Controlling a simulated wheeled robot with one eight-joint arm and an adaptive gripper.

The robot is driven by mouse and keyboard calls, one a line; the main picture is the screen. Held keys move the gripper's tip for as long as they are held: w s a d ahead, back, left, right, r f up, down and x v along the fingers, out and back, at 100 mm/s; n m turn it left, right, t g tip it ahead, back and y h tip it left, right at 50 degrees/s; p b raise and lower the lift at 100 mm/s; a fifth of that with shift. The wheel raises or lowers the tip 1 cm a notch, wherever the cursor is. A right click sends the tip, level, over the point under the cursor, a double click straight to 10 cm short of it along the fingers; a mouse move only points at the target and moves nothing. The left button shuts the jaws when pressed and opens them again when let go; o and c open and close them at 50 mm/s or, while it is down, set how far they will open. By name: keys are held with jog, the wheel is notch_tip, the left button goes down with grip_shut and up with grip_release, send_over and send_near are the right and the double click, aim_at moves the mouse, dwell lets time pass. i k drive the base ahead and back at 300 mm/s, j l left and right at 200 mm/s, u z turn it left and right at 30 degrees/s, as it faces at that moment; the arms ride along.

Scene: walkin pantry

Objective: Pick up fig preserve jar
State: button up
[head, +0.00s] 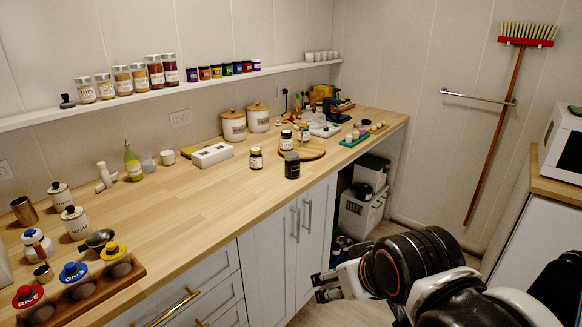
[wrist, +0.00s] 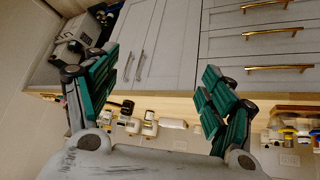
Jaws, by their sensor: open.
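Several small jars stand on the wooden counter, and their labels are too small to read, so I cannot tell which is the fig preserve jar. Two more labelled jars, a nearer one (head: 286,141) and a farther one (head: 303,133), stand by the round wooden board. My gripper (head: 323,286) is open and empty, below counter height in front of the cabinets. The wrist view shows its green-padded fingers (wrist: 160,78) spread wide, with small jars (wrist: 149,126) beyond.
The round wooden board (head: 313,151) lies behind the dark jar. A white box (head: 212,155) and two lidded canisters (head: 234,126) stand behind the jars. Cabinet handles (head: 297,222) stick out below the counter. The counter's front middle is clear.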

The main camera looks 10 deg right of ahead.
aim_at(292, 162)
jog(key=i+j+z, duration=0.2)
jog(key=j, duration=0.15)
jog(key=i+j+z, duration=0.2)
jog(key=j, duration=0.2)
jog(key=i+j+z, duration=0.2)
jog(key=j, duration=0.2)
jog(key=k, duration=0.1)
